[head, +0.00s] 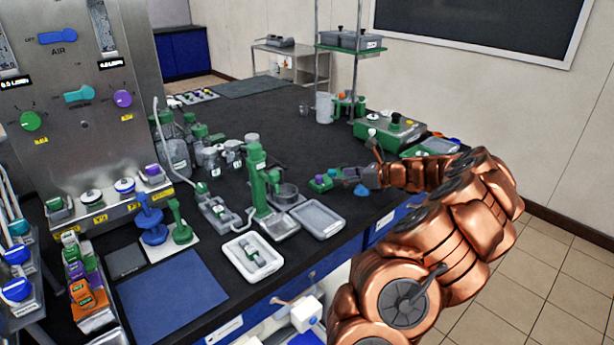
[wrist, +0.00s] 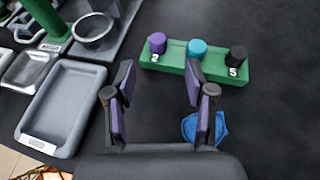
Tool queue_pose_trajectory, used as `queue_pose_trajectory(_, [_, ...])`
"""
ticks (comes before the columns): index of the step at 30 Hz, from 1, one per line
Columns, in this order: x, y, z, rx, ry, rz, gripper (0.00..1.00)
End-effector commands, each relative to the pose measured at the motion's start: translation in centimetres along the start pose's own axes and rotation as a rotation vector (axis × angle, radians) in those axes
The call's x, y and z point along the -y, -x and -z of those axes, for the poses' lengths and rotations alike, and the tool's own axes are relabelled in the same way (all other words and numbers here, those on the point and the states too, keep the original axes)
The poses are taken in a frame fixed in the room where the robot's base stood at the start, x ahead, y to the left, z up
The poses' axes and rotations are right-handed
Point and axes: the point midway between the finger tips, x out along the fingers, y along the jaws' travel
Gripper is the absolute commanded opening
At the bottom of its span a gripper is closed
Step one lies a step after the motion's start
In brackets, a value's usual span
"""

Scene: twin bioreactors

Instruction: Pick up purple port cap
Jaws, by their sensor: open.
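The purple port cap (wrist: 157,42) stands at the left end of a green rack (wrist: 176,66) in the wrist view, above a label "2". In the head view the rack (head: 321,183) is small, beside my gripper. My gripper (wrist: 158,75) is open, with dark fingers and purple inner pads. In the picture its fingertips lie just below the rack, the cap appearing between and beyond them. Nothing is between the fingers. In the head view my gripper (head: 372,176) is over the bench near its front edge.
A teal cap (wrist: 197,48) and a black cap (wrist: 236,57) share the rack. A blue object (wrist: 205,129) lies by the right finger. A grey tray (wrist: 62,110) and a green stand (wrist: 46,18) are at left. Dark bench right of the rack is clear.

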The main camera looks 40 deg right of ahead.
Motion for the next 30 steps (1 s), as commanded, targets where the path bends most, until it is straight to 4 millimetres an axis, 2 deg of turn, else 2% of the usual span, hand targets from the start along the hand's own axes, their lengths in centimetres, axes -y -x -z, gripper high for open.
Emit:
queue_pose_trajectory(6, [-0.6, -2.7, -0.3, 0.0, 0.003, -0.015, 0.54])
queue_pose_trajectory(14, [-0.9, -4.8, -0.5, -0.001, 0.008, -0.019, 0.54])
queue_pose_trajectory(21, [-0.9, -7.9, -0.6, -0.001, 0.008, -0.018, 0.54])
queue_pose_trajectory(30, [-0.8, -8.5, -0.5, 0.0, 0.007, -0.014, 0.54])
